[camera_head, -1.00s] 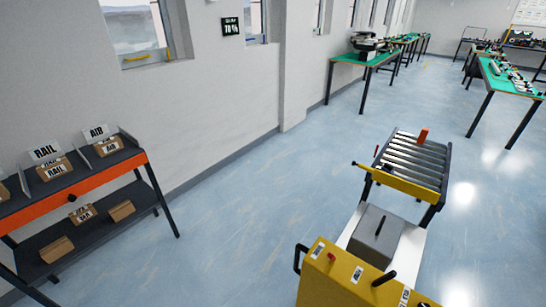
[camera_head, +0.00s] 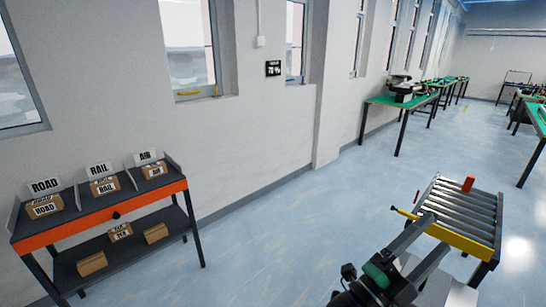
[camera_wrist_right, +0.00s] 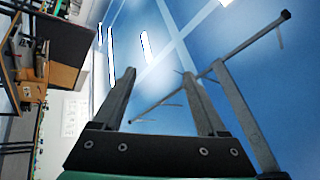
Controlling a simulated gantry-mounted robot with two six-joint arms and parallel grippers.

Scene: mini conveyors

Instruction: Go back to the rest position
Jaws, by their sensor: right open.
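My right gripper (camera_head: 440,234) shows at the bottom right of the head view, with its two grey fingers spread apart. It also shows in the right wrist view (camera_wrist_right: 160,76), with a clear gap and nothing between the fingers. In the head view it overlaps the near side of a roller conveyor (camera_head: 462,215); I cannot tell how far apart they are. My left gripper is not in view.
An orange-edged shelf rack (camera_head: 110,212) stands at left, with cartons labelled ROAD (camera_head: 45,206), RAIL (camera_head: 104,187) and AIR (camera_head: 154,170). Green-topped tables (camera_head: 400,100) stand farther back. The floor between rack and conveyor is clear.

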